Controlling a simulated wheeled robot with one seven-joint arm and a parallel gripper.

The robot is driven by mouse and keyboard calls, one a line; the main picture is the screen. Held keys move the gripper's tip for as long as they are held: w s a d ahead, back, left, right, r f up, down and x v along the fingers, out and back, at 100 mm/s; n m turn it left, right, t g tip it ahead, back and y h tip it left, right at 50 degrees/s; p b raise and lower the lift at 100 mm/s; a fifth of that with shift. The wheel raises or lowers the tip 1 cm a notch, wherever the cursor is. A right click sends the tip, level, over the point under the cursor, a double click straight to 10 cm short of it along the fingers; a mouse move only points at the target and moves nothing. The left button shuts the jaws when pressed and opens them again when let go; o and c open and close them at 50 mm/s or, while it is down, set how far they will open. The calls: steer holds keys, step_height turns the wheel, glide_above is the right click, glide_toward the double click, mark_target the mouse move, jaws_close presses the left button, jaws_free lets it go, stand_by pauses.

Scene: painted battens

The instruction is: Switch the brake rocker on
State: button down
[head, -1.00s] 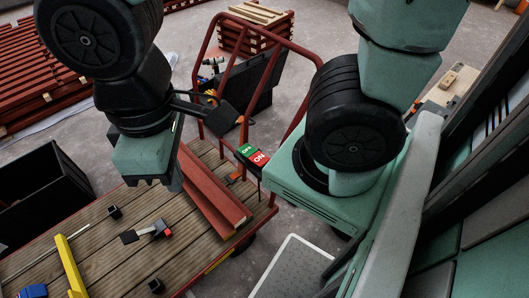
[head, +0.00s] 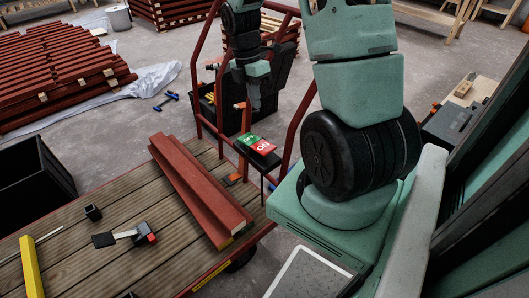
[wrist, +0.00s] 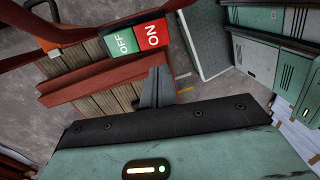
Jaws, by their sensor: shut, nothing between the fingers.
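The brake rocker (head: 257,144) sits on the red frame at the cart's far right corner, with a green OFF half and a red ON half side by side. It also shows in the wrist view (wrist: 138,39), just beyond my fingertips. My gripper (head: 254,108) is shut and empty, pointing down above and behind the rocker in the head view. In the wrist view its fingers (wrist: 156,74) end short of the rocker's lower edge, seemingly apart from it. I cannot tell which half is pressed in.
Red battens (head: 201,190) lie along the plank-topped cart (head: 110,255). A hammer-like tool (head: 128,235), a small black holder (head: 93,212) and a yellow bar (head: 31,268) lie on it. Red rails (head: 301,120) rise around the rocker. A black bin (head: 34,178) stands at left.

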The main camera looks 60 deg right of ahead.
mark_target(266, 149)
steer(key=shift+s+d+f, duration=0.15)
steer(key=shift+d+f, duration=0.05)
steer(key=shift+d, duration=0.3)
steer(key=b+x, duration=0.4)
steer(key=x, duration=1)
steer(key=shift+s+a, duration=0.1)
